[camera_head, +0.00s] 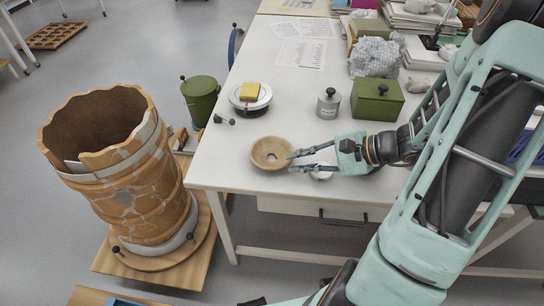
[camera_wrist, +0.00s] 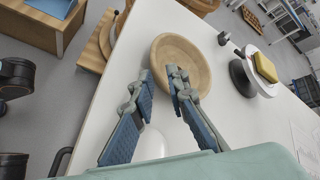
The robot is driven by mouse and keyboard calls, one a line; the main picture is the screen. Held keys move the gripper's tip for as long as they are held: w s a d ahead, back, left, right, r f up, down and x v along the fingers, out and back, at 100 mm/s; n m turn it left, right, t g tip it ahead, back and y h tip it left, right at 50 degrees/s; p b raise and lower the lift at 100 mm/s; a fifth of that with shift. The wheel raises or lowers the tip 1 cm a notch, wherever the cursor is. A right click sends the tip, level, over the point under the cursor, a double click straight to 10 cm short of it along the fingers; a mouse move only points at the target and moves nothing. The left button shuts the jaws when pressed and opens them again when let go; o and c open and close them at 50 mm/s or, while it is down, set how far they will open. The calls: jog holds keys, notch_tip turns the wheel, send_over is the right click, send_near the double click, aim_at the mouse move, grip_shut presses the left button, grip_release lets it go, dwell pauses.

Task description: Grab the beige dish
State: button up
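The beige dish (camera_head: 271,153) is a shallow round bowl near the front left edge of the white table. It also shows in the wrist view (camera_wrist: 180,60), just beyond my fingertips. My gripper (camera_head: 291,161) is at the dish's right side, with its two fingers apart and nothing between them. In the wrist view my gripper (camera_wrist: 160,80) has its fingertips at the dish's near rim; whether they touch it I cannot tell. A small white round thing (camera_head: 321,175) is partly hidden under my gripper.
A turntable with a yellow sponge (camera_head: 250,91), a grey canister (camera_head: 328,103), a green box (camera_head: 377,99) and a bubble-wrapped bundle (camera_head: 375,57) stand behind. Small dark pieces (camera_head: 223,120) lie beyond the dish. A large cracked pot (camera_head: 120,170) stands left of the white table (camera_head: 230,170).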

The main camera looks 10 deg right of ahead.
aim_at(282, 165)
jog(key=b+x, duration=0.1)
jog(key=x, duration=0.3)
jog(key=shift+w+a+f, duration=0.1)
jog(key=shift+a+f, duration=0.15)
jog(key=shift+f, duration=0.1)
grip_shut()
jog(key=shift+r, duration=0.1)
